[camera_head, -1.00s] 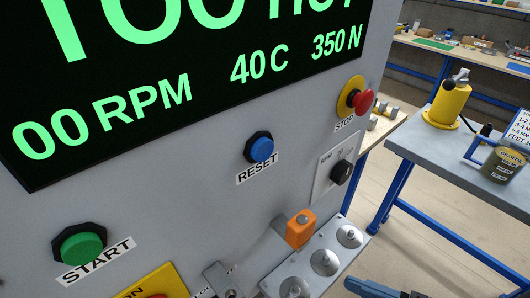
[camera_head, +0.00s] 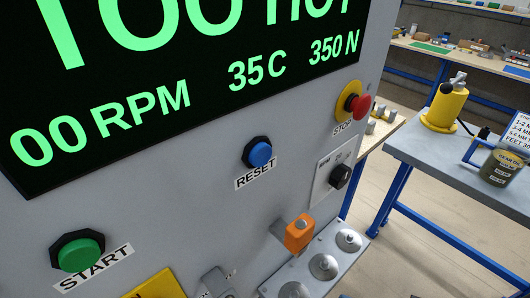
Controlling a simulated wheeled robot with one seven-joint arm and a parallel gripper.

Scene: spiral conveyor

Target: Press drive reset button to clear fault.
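The blue reset button (camera_head: 260,153) sits in a black octagonal collar on the grey panel, with a "RESET" label (camera_head: 255,174) under it. It stands out from the panel and nothing touches it. The display (camera_head: 190,80) above reads "TOO HOT", "00 RPM", "35 C" and "350 N" in green; the top line is cut off by the frame edge. My gripper is not in the picture.
A green start button (camera_head: 80,252) is at lower left. A red stop button (camera_head: 361,106) on a yellow base is at upper right, above a black knob (camera_head: 340,176). An orange block (camera_head: 299,232) juts out below.

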